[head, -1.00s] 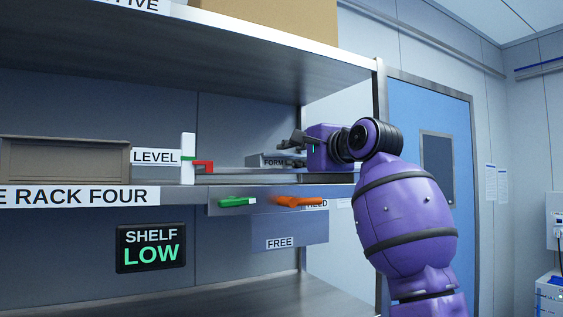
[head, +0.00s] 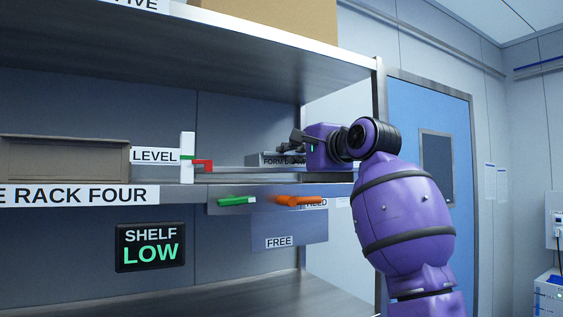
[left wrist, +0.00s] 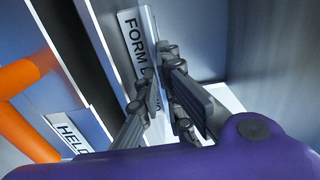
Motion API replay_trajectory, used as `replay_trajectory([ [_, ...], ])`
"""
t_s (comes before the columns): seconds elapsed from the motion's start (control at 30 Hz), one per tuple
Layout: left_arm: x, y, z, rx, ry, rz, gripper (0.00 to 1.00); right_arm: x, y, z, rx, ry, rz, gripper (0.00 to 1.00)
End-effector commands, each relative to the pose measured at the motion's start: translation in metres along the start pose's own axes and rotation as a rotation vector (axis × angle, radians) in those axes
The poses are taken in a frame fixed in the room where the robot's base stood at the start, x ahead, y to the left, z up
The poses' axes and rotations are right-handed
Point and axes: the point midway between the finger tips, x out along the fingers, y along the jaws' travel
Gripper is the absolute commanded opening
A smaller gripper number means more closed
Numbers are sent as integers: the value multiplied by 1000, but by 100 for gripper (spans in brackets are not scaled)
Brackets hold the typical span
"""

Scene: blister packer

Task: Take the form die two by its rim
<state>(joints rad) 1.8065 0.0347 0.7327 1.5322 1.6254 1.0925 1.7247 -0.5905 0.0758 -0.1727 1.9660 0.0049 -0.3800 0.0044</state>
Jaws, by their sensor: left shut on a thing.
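The form die (head: 256,160) is a grey block with a white label beginning "FORM D" on its front. It lies on the rack shelf near the right post, and the rest of its label is hidden. My left gripper (head: 299,140) is at its right part, seen from the side. In the left wrist view, the die's labelled edge (left wrist: 138,45) runs between the fingers of my left gripper (left wrist: 161,72), which are shut on its rim. Whether the label reads "two" cannot be seen. My right gripper is not in view.
A green handle (head: 238,200) and an orange handle (head: 298,201) jut from the shelf front. A beige bin (head: 65,157) sits further left. The upper shelf (head: 230,55) hangs above.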

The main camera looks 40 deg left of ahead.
Motion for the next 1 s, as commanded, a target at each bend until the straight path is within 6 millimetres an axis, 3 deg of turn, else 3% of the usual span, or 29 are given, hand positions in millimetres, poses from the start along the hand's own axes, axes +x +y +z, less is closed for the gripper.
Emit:
replay_trajectory([
  [1.0, -2, -10, 1, -2, 0, -4, 0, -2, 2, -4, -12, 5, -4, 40],
])
